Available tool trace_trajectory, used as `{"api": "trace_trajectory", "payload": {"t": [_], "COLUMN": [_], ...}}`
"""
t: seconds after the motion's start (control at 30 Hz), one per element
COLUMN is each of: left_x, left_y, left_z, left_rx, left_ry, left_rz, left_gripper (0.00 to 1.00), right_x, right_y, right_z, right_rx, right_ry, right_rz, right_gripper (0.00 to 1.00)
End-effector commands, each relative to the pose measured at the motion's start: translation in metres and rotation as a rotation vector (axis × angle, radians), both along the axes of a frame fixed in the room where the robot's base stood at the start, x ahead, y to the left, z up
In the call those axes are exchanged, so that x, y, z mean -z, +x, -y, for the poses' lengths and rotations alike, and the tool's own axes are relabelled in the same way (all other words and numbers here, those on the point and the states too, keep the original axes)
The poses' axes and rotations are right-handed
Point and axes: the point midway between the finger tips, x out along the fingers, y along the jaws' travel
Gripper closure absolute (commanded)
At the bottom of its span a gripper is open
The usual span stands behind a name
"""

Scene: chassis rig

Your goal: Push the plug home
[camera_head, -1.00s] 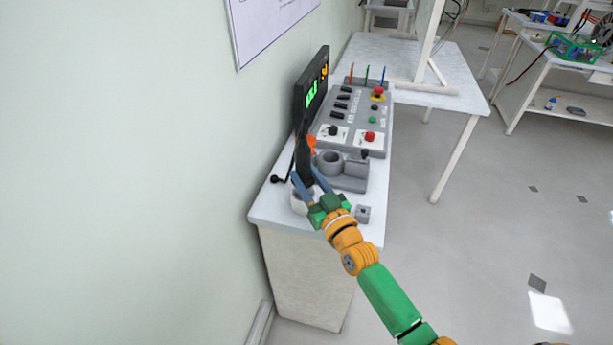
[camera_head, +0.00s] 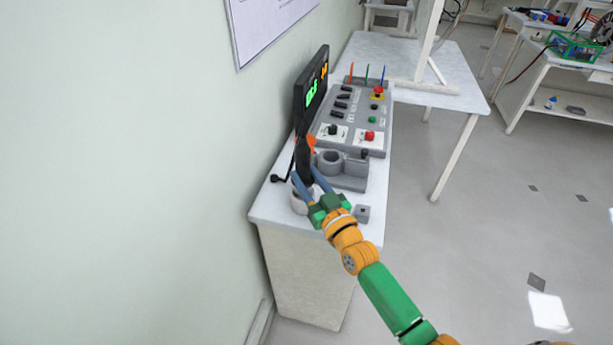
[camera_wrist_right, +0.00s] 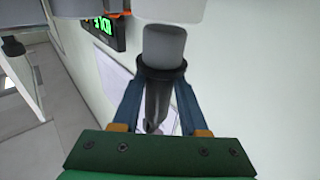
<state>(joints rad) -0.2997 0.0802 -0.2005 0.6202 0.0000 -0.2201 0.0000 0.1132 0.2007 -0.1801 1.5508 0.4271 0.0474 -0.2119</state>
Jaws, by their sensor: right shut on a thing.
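My right gripper (camera_head: 307,174) is over the near end of the bench. Its blue fingers are shut on a black tool (camera_head: 304,158) with an orange part near its top. In the right wrist view the gripper (camera_wrist_right: 158,88) has the tool's tapered black body (camera_wrist_right: 160,95) between its fingers, with a black collar and a grey cylinder beyond. I cannot pick out a plug for certain. A small black piece (camera_head: 275,179) with a thin bent dark line lies by the wall, left of the gripper. A small grey block (camera_head: 362,213) with a dark opening sits right of the gripper. My left gripper is not in view.
A grey holder with a round cup (camera_head: 330,160) stands just beyond the gripper. Behind it are a sloped control panel (camera_head: 350,125) with knobs and buttons, and a black display (camera_head: 311,90) by the wall. A white round object (camera_head: 300,204) is under the fingers.

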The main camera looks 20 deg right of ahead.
Motion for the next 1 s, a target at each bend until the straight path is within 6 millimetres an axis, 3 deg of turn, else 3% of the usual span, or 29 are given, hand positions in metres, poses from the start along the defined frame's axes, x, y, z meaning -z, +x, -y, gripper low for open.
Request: {"api": "trace_trajectory", "payload": {"t": [1.0], "left_x": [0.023], "left_y": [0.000], "left_z": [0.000], "left_rx": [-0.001], "left_ry": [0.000], "left_rz": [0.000], "left_gripper": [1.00], "right_x": [0.025], "right_y": [0.000], "right_z": [0.000], "right_rx": [0.000], "right_ry": [0.000], "right_rz": [0.003], "right_gripper": [1.00]}}
